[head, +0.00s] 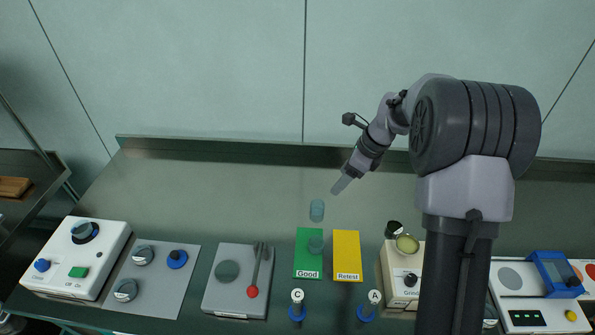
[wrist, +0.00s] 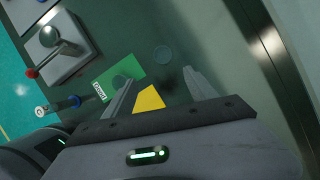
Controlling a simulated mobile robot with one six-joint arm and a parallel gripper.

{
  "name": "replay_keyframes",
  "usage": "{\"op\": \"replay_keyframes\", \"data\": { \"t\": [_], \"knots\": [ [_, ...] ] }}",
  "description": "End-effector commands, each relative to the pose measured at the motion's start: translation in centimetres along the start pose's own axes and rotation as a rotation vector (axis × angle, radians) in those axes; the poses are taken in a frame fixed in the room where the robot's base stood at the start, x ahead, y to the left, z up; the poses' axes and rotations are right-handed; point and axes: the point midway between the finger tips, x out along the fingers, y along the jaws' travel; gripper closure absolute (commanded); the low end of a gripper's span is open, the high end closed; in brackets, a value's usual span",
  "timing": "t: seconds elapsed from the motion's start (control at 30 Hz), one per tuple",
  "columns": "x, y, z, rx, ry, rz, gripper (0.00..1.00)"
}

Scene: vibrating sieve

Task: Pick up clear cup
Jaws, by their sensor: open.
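A clear bluish cup (head: 317,210) stands on the bench just behind the green Good mat (head: 308,263). It also shows in the wrist view as a faint round outline (wrist: 162,53). A second clear cup (head: 316,244) stands on the Good mat and shows in the wrist view too (wrist: 121,82). My gripper (head: 341,186) is above the bench, behind and slightly right of the first cup. In the wrist view its fingers (wrist: 160,75) are spread with nothing between them, and the first cup lies beyond the tips.
A yellow Retest mat (head: 347,262) lies right of the Good mat. A grey box with a red-knobbed lever (head: 237,281) stands left. A cream device (head: 403,277) with a round dish on top stands right. The bench behind the cups is clear up to the back ledge.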

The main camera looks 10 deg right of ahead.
Motion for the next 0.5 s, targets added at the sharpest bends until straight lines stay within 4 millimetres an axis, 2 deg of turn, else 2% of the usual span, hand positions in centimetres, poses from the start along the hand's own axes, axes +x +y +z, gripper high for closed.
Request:
{"op": "replay_keyframes", "data": {
  "t": [0.07,0.3,0.4,0.5],
  "knots": [
    [1.1,-0.3,-0.3,0.021,0.0,0.005,0.34],
    [8.3,-0.2,-0.4,0.021,0.001,0.007,0.34],
    [10.8,-0.2,-0.3,0.021,0.0,0.006,0.34],
    [12.2,-0.3,-0.3,0.02,0.0,0.004,0.34]
  ]
}}
